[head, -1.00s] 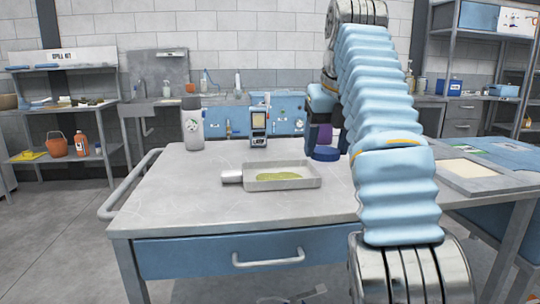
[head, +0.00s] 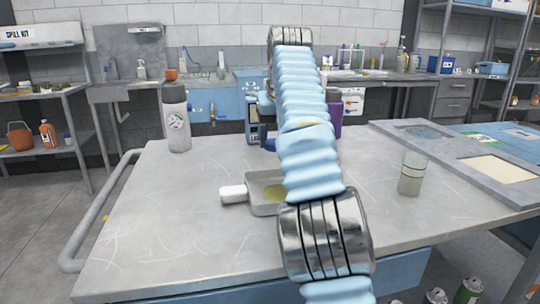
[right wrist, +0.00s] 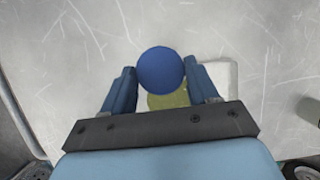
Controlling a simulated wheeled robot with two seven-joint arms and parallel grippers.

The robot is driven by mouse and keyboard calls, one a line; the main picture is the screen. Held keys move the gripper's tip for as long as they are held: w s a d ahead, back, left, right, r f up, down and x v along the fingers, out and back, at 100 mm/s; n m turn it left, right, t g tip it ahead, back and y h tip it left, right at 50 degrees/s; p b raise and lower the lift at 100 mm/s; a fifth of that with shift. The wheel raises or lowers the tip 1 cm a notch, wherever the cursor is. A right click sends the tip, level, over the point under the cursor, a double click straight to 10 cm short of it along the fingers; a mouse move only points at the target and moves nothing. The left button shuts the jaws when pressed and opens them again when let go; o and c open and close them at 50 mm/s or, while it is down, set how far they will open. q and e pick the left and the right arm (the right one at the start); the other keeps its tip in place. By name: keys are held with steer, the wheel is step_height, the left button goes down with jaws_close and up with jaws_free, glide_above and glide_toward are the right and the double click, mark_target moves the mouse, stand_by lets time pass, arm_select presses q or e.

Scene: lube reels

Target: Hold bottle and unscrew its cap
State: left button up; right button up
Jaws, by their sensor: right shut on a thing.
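My right gripper (right wrist: 161,80) is shut on a round blue thing (right wrist: 160,72), which looks like a cap, between its fingers in the right wrist view. It is seen from above, over the tray. In the head view my right arm hides most of the gripper, and only a bit of blue (head: 270,145) shows beside the arm. A purple container (head: 334,112) stands partly hidden behind my right arm. A grey bottle (head: 176,118) stands upright at the back left of the table. A small pale bottle (head: 412,174) stands upright on the right. My left gripper is not in view.
A shallow grey tray (head: 260,207) with yellow-green liquid sits mid-table, partly behind my arm. A device (head: 252,127) stands at the back, partly hidden. A framed panel (head: 455,150) lies at the right. The table's (head: 150,230) left and front are clear.

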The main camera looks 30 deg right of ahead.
mark_target(273, 141)
steer(key=w+f, duration=0.2)
steer(key=f, duration=0.1)
steer(key=shift+a, duration=0.1)
steer(key=x, duration=0.4)
steer(key=shift+a+f, duration=0.15)
steer(key=shift+a, duration=0.05)
steer(key=shift+w+f, duration=0.1)
steer(key=shift+f, duration=0.3)
steer(key=shift+f, duration=0.1)
steer(key=o, duration=1)
steer(key=v, duration=0.7)
steer(key=shift+r, duration=0.35)
steer(key=shift+s, duration=0.2)
